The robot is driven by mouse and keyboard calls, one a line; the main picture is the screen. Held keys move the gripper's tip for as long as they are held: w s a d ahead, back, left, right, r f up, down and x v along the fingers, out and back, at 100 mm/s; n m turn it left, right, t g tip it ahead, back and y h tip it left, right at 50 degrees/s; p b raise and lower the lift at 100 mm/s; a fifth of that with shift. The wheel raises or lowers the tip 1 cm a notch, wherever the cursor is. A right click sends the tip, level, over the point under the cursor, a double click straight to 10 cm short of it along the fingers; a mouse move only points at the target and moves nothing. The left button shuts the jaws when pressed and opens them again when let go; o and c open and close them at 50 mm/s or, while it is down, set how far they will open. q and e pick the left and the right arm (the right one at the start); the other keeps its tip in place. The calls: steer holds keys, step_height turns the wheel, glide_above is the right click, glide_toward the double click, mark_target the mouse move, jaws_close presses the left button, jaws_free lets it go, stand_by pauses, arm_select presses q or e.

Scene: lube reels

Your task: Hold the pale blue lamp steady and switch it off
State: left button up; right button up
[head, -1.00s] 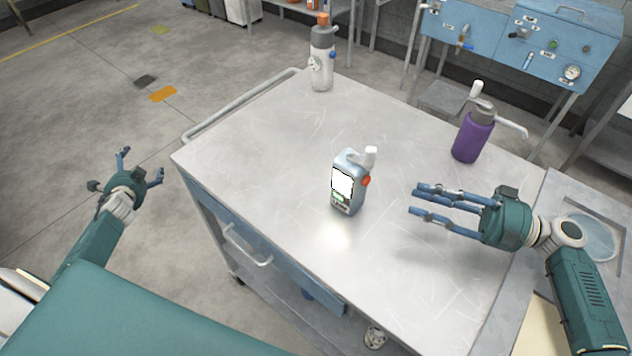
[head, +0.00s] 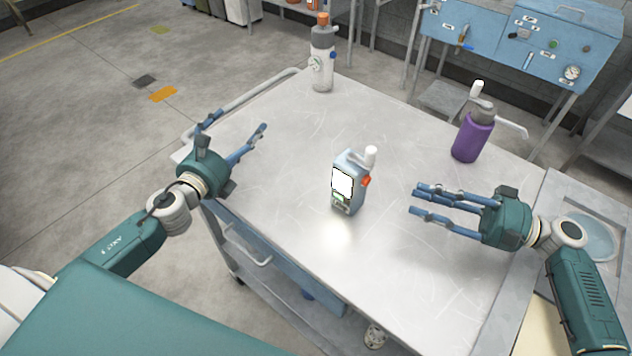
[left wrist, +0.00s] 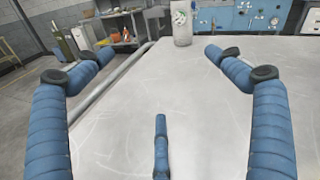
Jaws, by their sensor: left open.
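The pale blue lamp (head: 348,182) stands upright near the middle of the metal cart top. Its front panel glows white, a bright patch lies on the cart below it, and it has a red-orange knob on its right side and a white top piece. My left gripper (head: 238,133) is open and empty over the cart's left edge, left of the lamp and apart from it. In the left wrist view its blue fingers (left wrist: 160,75) are spread with nothing between them. My right gripper (head: 428,202) is open and empty to the right of the lamp, not touching it.
A grey-white bottle with an orange cap (head: 322,60) stands at the cart's far corner; it also shows in the left wrist view (left wrist: 181,24). A purple pump bottle (head: 472,137) stands at the right back. The cart top (head: 270,215) between left gripper and lamp is clear.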

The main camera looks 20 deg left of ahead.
arm_select(q)
steer(key=s+d+r+m+h, duration=0.25)
steer(key=s+d, duration=0.25)
steer(key=d, duration=0.3)
steer(key=s+d+r+m+h, duration=0.2)
steer(key=s+d+m, duration=0.15)
steer(key=d, duration=0.55)
steer(key=s+d+r+m+h, duration=0.25)
steer(key=s+d, duration=0.25)
steer(key=d, duration=0.3)
glide_toward(337, 189)
steer(key=w, duration=0.1)
steer(key=w+d, duration=0.1)
steer(key=w, duration=0.1)
steer(key=shift+d+r+y, duration=0.15)
steer(key=shift+r+y, duration=0.1)
steer(key=shift+y, duration=0.15)
steer(key=shift+w+d+f, duration=0.15)
steer(key=shift+w, duration=0.05)
steer(key=shift+x, duration=3.5)
steer(key=shift+c, duration=0.5)
